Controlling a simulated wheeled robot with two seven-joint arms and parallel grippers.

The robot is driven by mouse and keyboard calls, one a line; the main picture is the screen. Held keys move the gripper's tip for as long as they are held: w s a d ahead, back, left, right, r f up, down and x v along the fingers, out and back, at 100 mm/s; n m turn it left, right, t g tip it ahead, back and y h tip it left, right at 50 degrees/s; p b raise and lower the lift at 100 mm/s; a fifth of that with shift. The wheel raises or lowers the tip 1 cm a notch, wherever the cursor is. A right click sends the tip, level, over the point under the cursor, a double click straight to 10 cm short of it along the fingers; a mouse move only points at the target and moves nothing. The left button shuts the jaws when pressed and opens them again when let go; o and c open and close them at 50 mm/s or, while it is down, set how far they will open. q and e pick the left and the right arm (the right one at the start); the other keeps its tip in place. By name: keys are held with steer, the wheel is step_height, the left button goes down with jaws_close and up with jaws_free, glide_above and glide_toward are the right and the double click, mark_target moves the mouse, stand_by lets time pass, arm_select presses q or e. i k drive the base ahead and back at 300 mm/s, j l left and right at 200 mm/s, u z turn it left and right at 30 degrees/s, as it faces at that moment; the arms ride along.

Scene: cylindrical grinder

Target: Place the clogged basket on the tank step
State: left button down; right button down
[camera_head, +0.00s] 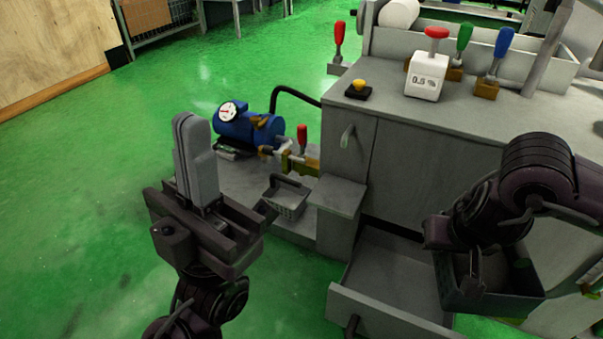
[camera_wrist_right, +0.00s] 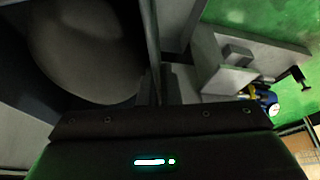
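The small grey basket (camera_head: 288,203) with a dark handle sits at the tank in the head view, left of a flat grey block that looks like the tank step (camera_head: 338,196). Whether the basket is clogged is too small to tell. My left gripper (camera_head: 190,125) points up and away, left of the basket and apart from it. Its two grey fingers look pressed together, with nothing visible between them. My right gripper (camera_head: 475,275) is low over a dark bin at the right.
A blue pump with a gauge (camera_head: 235,122) and a red-handled valve (camera_head: 302,140) stand behind the basket. An open drawer (camera_head: 385,315) juts out below the machine. The dark bin (camera_head: 505,303) stands at right. Green floor at left is clear.

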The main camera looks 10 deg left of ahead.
mark_target(224, 186)
steer(key=i+j+u, duration=0.15)
steer(key=j+u, duration=0.25)
steer(key=i+j+u, duration=0.1)
steer(key=u, duration=0.25)
steer(key=i+j+u, duration=0.15)
steer(key=i+u, duration=0.25)
steer(key=i+j+u, duration=0.1)
steer(key=u, duration=0.25)
steer(key=i+j+z, duration=0.15)
steer(key=i, duration=0.4)
steer(key=i+j+z, duration=0.1)
steer(key=i, duration=0.45)
steer(key=i+j+z, duration=0.2)
steer(key=i+z, duration=0.2)
steer(key=i+j+z, duration=0.25)
steer(key=z, duration=0.2)
steer(key=i+j+z, duration=0.2)
steer(key=j+z, duration=0.2)
